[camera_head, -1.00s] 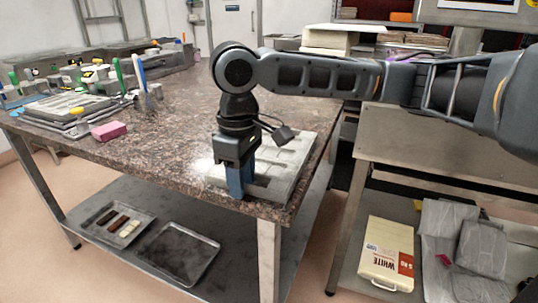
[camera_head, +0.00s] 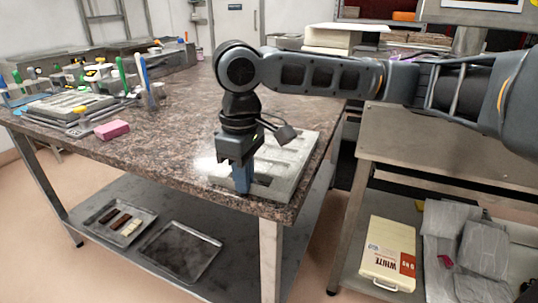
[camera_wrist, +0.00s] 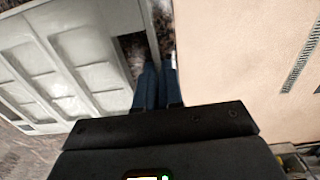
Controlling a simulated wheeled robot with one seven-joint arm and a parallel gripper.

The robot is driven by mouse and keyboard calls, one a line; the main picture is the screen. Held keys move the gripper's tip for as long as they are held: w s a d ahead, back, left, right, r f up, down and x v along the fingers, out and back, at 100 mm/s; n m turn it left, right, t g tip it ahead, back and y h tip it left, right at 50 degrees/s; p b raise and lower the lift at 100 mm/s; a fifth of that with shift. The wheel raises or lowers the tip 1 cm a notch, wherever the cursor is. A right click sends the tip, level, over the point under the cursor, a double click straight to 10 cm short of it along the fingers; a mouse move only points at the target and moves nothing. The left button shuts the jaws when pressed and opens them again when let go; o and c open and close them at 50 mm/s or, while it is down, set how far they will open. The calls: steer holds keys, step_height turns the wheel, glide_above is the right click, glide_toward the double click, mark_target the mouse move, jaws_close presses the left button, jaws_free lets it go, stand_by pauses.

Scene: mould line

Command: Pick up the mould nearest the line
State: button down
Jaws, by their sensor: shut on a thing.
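A pale grey mould (camera_head: 288,165) with several shallow compartments lies near the right front corner of the stone-topped table. It fills the left of the wrist view (camera_wrist: 75,60). My gripper (camera_head: 242,178) points down at the mould's near left end. In the wrist view my two fingers (camera_wrist: 158,88) are close together, with the mould's edge wall between them. They are shut on that edge. The clamped part is hidden by the fingers. I cannot see a gap under the mould.
The stone-topped table (camera_head: 170,130) is clear in the middle. A pink block (camera_head: 112,130), a grey stack (camera_head: 72,108) and upright tools stand at its left. A steel bench (camera_head: 450,145) stands at the right. Trays (camera_head: 180,253) lie on the lower shelf.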

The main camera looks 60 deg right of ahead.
steer(key=shift+r, duration=0.55)
steer(key=r, duration=0.3)
steer(key=shift+s+d+r, duration=0.35)
steer(key=shift+s, duration=0.05)
steer(key=s+d+r+p, duration=0.5)
steer(key=s+r, duration=0.4)
steer(key=r, duration=0.1)
steer(key=shift+d, duration=0.25)
steer(key=shift+r, duration=0.1)
